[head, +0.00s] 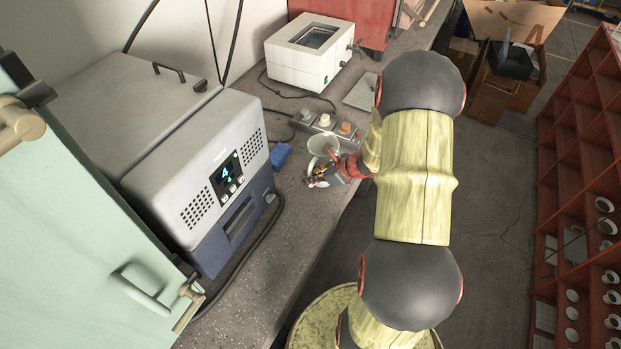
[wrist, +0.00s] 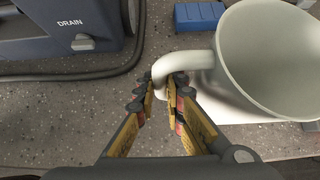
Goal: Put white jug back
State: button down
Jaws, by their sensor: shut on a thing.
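The white jug (wrist: 262,50) is at the upper right of the wrist view, its open mouth facing the camera and its right side cut off by the frame. My gripper (wrist: 163,88) is shut on the jug's handle, with a finger on each side of it. In the head view the jug (head: 321,146) shows small at the bench's front part, beside my gripper (head: 320,178), partly hidden by it. A flat white surface (wrist: 235,112) shows under the jug in the wrist view. I cannot tell whether the jug touches it.
A grey and blue machine (head: 215,165) with a lit display stands left on the bench (head: 262,260). A blue block (head: 281,155) lies between it and the jug. A control strip (head: 328,124) with knobs and a white bath (head: 310,52) are behind. A black cable (wrist: 80,76) crosses the bench.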

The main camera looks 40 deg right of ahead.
jog(key=shift+f, duration=0.2)
jog(key=c, duration=1.9)
grip_release()
jog(key=shift+r, duration=0.1)
